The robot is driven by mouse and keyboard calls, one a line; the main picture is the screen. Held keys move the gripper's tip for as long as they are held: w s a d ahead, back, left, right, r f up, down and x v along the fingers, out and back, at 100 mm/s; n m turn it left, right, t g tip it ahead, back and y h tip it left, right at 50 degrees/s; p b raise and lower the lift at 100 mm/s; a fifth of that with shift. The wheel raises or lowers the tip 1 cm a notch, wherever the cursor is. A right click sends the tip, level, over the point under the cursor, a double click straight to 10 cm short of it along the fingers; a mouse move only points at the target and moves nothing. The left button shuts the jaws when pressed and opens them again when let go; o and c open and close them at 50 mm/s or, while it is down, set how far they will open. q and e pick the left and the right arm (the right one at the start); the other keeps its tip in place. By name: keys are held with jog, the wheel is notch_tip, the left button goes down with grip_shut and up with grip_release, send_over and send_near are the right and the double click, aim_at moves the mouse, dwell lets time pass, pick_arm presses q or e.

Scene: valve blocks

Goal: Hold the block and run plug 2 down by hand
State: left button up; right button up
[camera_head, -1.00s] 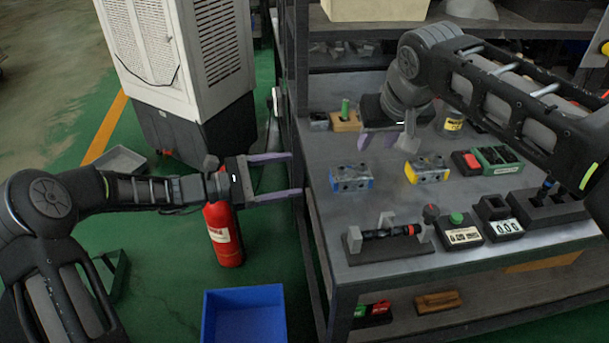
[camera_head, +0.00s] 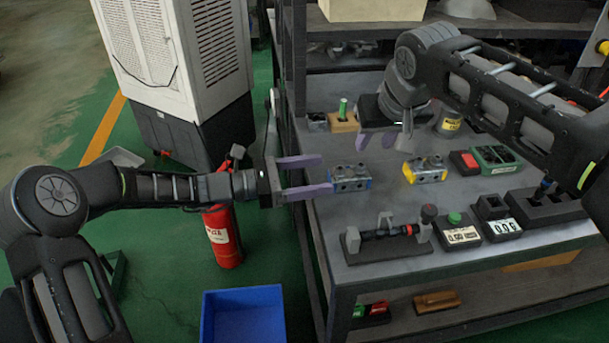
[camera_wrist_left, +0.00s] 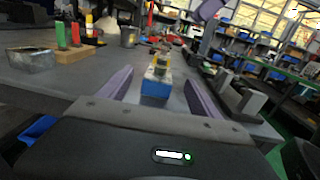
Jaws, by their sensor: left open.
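A grey valve block with blue ends (camera_head: 350,178) lies on the bench, several plugs on its top. It shows in the left wrist view between the fingers, further out (camera_wrist_left: 156,85). A similar block with yellow ends (camera_head: 424,170) is to its right and shows behind it in the left wrist view (camera_wrist_left: 162,62). My left gripper (camera_head: 310,176) is open and empty over the bench's left edge, its fingers pointing at the blue-ended block, apart from it. My right gripper (camera_head: 378,142) hangs behind the blocks, its fingers apart and seemingly empty. Plug numbers are unreadable.
A fixture with a black-and-red tool (camera_head: 390,233) stands at the bench front, beside a green-button box (camera_head: 462,232) and a display box (camera_head: 497,220). A wooden holder with a green peg (camera_head: 343,121) is behind. A fire extinguisher (camera_head: 223,237) stands left of the bench.

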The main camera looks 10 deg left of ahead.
aim_at(335, 172)
pick_arm(q)
jog(key=x, duration=0.5)
jog(key=shift+d, duration=0.15)
jog(key=shift+c, duration=0.4)
grip_shut()
dwell(0.4)
pick_arm(e)
jog(key=shift+r, duration=0.1)
jog(key=shift+c, duration=0.9)
jog(key=shift+d+r+n+g, duration=0.15)
jog(key=shift+r+n+g, duration=0.15)
jog(key=shift+r+g, duration=0.45)
